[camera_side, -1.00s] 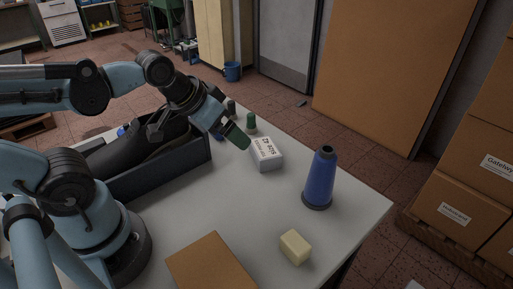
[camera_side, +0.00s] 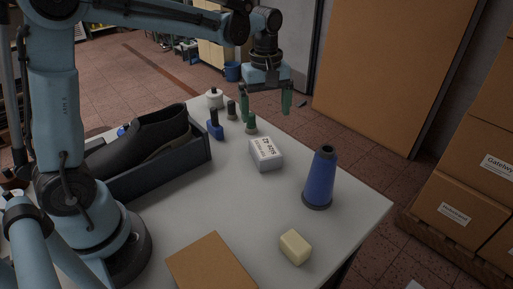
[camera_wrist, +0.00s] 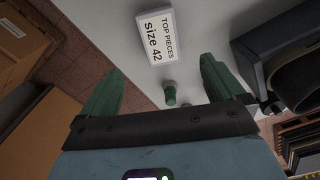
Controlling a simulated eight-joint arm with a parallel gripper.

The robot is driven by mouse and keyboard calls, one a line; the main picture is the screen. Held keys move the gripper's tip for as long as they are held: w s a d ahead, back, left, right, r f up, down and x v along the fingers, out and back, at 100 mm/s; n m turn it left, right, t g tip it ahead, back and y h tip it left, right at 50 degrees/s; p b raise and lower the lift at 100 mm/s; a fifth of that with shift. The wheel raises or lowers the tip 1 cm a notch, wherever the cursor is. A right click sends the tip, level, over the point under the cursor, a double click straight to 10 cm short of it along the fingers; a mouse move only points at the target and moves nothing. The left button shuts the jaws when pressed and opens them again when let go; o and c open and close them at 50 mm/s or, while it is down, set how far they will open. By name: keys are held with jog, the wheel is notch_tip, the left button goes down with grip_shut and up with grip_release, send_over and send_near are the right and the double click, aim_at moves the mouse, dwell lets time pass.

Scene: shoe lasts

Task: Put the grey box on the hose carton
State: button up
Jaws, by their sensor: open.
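The small grey box (camera_side: 266,153) lies on the table near its middle, with a white label on top. In the wrist view the grey box (camera_wrist: 147,55) shows its label reading "TOP PIECES size 42", ahead of the fingers. My gripper (camera_side: 265,113) points down with its green fingers apart and empty, above the table and behind the box in the side view. Both fingers of my gripper (camera_wrist: 161,66) show in the wrist view with nothing between them. A plain brown carton (camera_side: 210,264) sits at the table's front edge, partly cut off; I see no marking that identifies it as the hose carton.
A blue cone (camera_side: 320,180) stands right of the box, and a pale yellow block (camera_side: 295,247) lies in front. A dark tray (camera_side: 180,168) holding a black shoe is at left. Small bottles, including a green one (camera_side: 251,125), stand at the back. The table between box and carton is clear.

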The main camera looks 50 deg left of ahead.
aim_at(265, 147)
notch_tip(265, 147, down, 12)
jog(key=shift+w+f, duration=0.1)
jog(key=shift+f, duration=0.15)
jog(key=c, duration=1.3)
jog(key=shift+o, duration=0.2)
jog(key=shift+r, duration=0.1)
